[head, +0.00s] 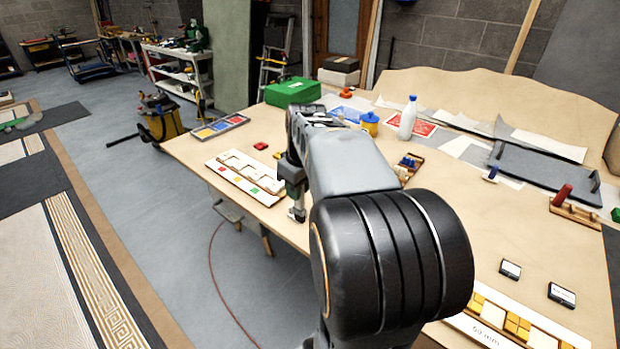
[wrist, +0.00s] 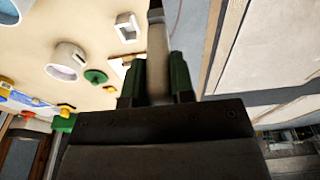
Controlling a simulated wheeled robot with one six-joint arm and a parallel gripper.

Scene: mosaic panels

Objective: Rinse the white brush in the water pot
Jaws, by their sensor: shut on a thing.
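My gripper (wrist: 157,75) is shut on a pale, narrow piece with a dark tip, which looks like the white brush (wrist: 157,45). In the head view my gripper (head: 297,213) points down by the front left edge of the table, beside the white panel. A white-rimmed round vessel with a blue inside (wrist: 9,12), cut by the corner of the wrist view, may be the water pot. In the head view my arm hides part of the table, and I cannot pick out the water pot there.
A white panel with coloured tiles (head: 247,178) lies at the table's left edge. A round white cup-like thing (wrist: 64,60) and a green disc (wrist: 95,76) show in the wrist view.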

